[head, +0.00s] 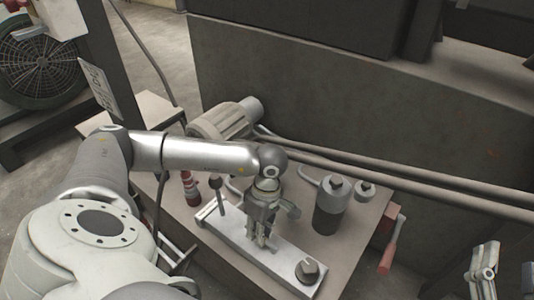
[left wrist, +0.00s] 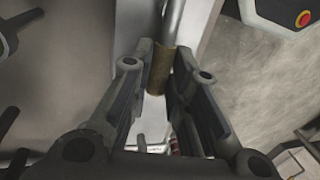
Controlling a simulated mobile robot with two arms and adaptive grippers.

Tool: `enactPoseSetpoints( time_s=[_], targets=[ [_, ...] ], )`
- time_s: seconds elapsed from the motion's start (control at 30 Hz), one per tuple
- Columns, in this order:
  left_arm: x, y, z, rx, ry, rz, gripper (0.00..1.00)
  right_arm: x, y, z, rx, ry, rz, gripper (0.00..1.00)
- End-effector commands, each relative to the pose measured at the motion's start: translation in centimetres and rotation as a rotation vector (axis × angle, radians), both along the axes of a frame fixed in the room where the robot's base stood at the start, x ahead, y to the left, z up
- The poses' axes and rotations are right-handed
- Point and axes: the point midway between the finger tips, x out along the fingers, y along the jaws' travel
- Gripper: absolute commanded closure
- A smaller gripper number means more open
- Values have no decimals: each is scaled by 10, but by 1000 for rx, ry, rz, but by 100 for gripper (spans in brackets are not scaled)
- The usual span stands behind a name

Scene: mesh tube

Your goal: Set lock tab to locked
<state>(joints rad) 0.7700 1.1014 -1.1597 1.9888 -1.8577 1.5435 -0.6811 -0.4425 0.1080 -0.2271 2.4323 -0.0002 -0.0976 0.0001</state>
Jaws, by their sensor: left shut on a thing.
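My left gripper (head: 262,240) points down at the light metal plate (head: 225,226) on the bench. In the left wrist view its two fingers (left wrist: 160,85) are shut on a brown sleeve (left wrist: 159,70) on a grey rod (left wrist: 173,22). I cannot tell whether this sleeve is the lock tab; in the head view the gripper hides it. A dark-knobbed lever (head: 216,188) stands at the plate's left end, and a dark block (head: 307,270) sits at its right end. My right gripper (head: 486,258) is at the lower right edge, away from the plate; its opening is unclear.
A motor (head: 222,121) stands behind the plate. A dark cylinder (head: 330,207) is close to its right, with a red-handled lever (head: 390,245) at the bench's right edge. A red and white part (head: 190,188) stands at left. Long pipes (head: 400,178) run behind.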

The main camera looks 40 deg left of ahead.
Motion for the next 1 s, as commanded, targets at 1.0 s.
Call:
enactPoseSetpoints(
  time_s=[1.0],
  targets=[
    [-1,2,2,0,-2,-8,61,0,1,1,3,-5,3,44]
  ],
)
